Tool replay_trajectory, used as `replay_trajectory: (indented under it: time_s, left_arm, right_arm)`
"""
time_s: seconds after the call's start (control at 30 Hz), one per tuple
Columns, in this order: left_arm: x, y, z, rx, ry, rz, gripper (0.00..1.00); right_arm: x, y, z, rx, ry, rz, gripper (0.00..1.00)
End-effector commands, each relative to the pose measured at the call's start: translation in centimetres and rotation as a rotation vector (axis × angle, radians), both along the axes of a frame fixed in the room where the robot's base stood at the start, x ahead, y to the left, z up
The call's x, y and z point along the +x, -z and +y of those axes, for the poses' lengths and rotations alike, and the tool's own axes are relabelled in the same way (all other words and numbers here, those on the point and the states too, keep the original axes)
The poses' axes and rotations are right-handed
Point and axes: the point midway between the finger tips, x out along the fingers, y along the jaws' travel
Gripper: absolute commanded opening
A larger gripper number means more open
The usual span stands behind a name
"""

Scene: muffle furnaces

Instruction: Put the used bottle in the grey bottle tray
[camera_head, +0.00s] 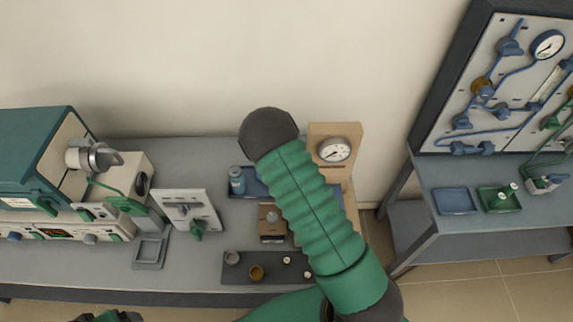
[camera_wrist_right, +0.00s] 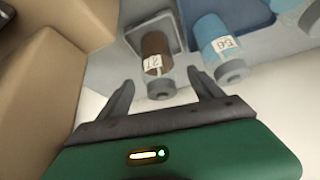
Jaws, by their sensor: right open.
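In the right wrist view a brown bottle (camera_wrist_right: 156,52) with a grey cap and a label reading 27 is at the grey tray (camera_wrist_right: 168,22). I cannot tell whether it stands inside the rim. A blue bottle (camera_wrist_right: 222,45) labelled 56 is beside it, by a blue tray (camera_wrist_right: 245,8). Which bottle is the used one is not clear. My right gripper (camera_wrist_right: 162,92) is open and empty, its fingers apart around the view of the brown cap, not visibly touching it. In the head view my right arm hides this area. My left gripper's fingers do not show.
A tan gauge box (camera_head: 346,135) stands right of my arm. A blue bottle (camera_head: 237,180) is at the left. A dark mat (camera_head: 240,274) holds small cups. A teal furnace (camera_head: 38,150) stands at the left. Another bench (camera_head: 470,178) with trays is at the right.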

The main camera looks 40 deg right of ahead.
Motion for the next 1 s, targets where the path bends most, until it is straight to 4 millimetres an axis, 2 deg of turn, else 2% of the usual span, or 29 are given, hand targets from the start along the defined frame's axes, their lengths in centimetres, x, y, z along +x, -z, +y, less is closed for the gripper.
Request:
replay_trajectory:
  time_s: [0.1,0.2,0.37,0.47,0.53,0.6,0.7,0.83,0.9,1.0]
  left_arm:
    - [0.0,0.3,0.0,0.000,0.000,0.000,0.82]
    - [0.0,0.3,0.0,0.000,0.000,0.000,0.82]
    - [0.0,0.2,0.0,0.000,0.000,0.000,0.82]
    - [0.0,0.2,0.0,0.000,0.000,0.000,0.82]
    - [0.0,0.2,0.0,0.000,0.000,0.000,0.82]
    - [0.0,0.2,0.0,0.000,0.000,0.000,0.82]
    - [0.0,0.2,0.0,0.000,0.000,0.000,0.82]
    - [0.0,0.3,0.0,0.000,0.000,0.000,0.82]
    - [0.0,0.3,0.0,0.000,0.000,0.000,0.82]
    - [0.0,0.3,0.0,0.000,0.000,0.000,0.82]
  right_arm:
    - [-0.9,-2.6,1.5,-0.001,-0.003,-0.004,0.76]
    - [-1.6,-4.1,2.2,0.000,-0.002,-0.002,0.76]
    - [-2.2,-5.3,3.4,0.018,-0.018,0.008,0.76]
    - [-3.2,-6.7,7.1,0.083,-0.101,0.039,0.76]
    - [-4.8,-8.4,11.3,0.145,-0.214,0.081,0.76]
    - [-7.2,-10.4,15.7,0.193,-0.360,0.130,0.76]
    - [-11.4,-13.0,20.6,0.215,-0.571,0.202,0.76]
    - [-16.0,-15.0,23.7,0.184,-0.779,0.284,0.76]
    - [-17.4,-15.4,24.3,0.167,-0.838,0.312,0.76]
    - [-18.3,-15.6,24.6,0.155,-0.873,0.330,0.76]
